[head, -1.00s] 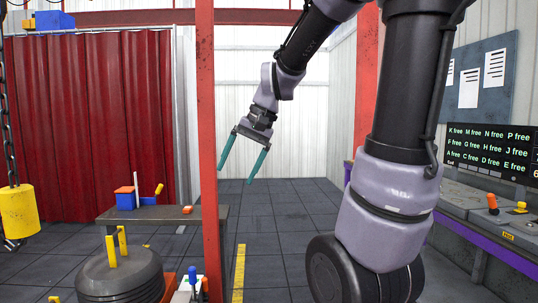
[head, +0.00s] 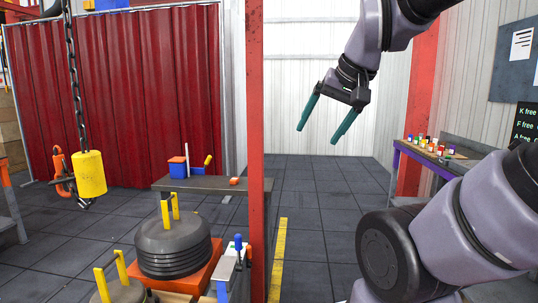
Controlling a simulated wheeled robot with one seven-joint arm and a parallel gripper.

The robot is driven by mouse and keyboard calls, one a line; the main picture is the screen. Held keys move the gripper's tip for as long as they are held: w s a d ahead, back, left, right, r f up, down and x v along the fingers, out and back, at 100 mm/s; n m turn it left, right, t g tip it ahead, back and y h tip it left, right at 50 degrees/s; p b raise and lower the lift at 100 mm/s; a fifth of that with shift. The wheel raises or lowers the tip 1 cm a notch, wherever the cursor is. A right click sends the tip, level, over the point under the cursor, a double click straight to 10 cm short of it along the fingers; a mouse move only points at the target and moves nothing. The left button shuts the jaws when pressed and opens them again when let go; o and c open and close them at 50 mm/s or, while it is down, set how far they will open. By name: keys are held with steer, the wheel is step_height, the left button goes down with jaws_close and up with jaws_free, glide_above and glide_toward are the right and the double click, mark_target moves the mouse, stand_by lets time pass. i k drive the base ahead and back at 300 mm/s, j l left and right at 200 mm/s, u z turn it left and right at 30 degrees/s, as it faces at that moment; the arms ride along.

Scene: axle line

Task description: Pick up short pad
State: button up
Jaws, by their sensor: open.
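My gripper (head: 319,134) is open and empty. Its two teal fingers point down and to the left, in mid-air in front of the pale back wall. No thing can be surely told as the short pad. Several small coloured pieces (head: 430,147) stand on a bench at the right, too small to tell apart.
A red post (head: 255,150) stands between the grey table and my gripper. A yellow hoist block (head: 90,174) hangs on a chain at left. Stacked dark discs (head: 172,245) with a yellow handle stand at front left. The tiled floor (head: 320,200) behind the post is clear.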

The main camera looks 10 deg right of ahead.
mark_target(234, 180)
steer(key=i+l, duration=1.85)
steer(key=i+j, duration=0.2)
steer(key=i, duration=0.25)
